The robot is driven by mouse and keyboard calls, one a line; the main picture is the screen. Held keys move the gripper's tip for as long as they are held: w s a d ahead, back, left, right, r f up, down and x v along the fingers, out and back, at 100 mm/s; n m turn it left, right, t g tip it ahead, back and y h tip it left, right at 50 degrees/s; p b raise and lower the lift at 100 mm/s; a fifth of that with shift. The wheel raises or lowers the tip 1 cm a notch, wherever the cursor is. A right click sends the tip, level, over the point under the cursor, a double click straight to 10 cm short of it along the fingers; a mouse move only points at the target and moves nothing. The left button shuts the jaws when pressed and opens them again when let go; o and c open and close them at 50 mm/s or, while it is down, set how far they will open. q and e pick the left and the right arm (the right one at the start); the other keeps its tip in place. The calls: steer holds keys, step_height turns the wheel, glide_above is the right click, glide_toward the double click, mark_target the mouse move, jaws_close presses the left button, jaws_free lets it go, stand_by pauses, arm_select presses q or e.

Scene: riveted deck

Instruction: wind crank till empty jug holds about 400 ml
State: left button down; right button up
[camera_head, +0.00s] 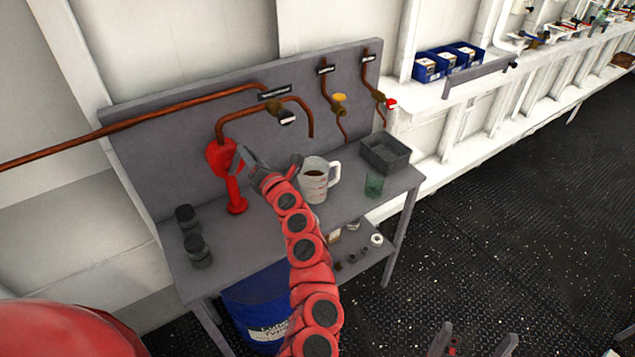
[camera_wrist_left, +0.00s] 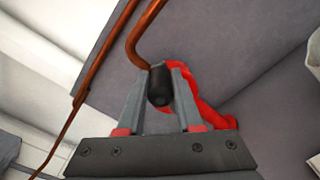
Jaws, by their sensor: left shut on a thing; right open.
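The red hand pump (camera_head: 222,157) stands at the left of the grey bench, its copper pipe rising from it. My left gripper (camera_head: 247,164) reaches to the pump. In the left wrist view, its fingers (camera_wrist_left: 160,88) are shut on the black crank handle (camera_wrist_left: 159,90), with red pump parts (camera_wrist_left: 205,100) behind. The clear jug (camera_head: 318,188) with red markings stands upright on the bench, right of my left gripper and near the copper spout. Dark brown liquid (camera_head: 315,173) shows inside; its level against the marks is unreadable. My right gripper (camera_head: 478,344) is open and empty at the bottom edge.
A grey tray (camera_head: 386,154) and a green glass (camera_head: 374,186) stand at the bench's right. Two dark jars (camera_head: 197,250) stand at its left front. Valves line the back panel (camera_head: 190,105). A blue drum (camera_head: 258,308) stands below.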

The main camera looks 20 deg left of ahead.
arm_select(q)
steer(key=shift+w+d+r, duration=0.1)
steer(key=shift+r, duration=0.05)
stand_by(0.4)
steer(key=c, duration=0.9)
jaws_free()
steer(key=o, duration=0.5)
steer(key=shift+d, duration=0.15)
steer(key=shift+c, duration=0.2)
steer(key=o, duration=0.4)
steer(key=shift+o, duration=0.2)
steer(key=v, duration=0.9)
steer(key=shift+p, duration=0.4)
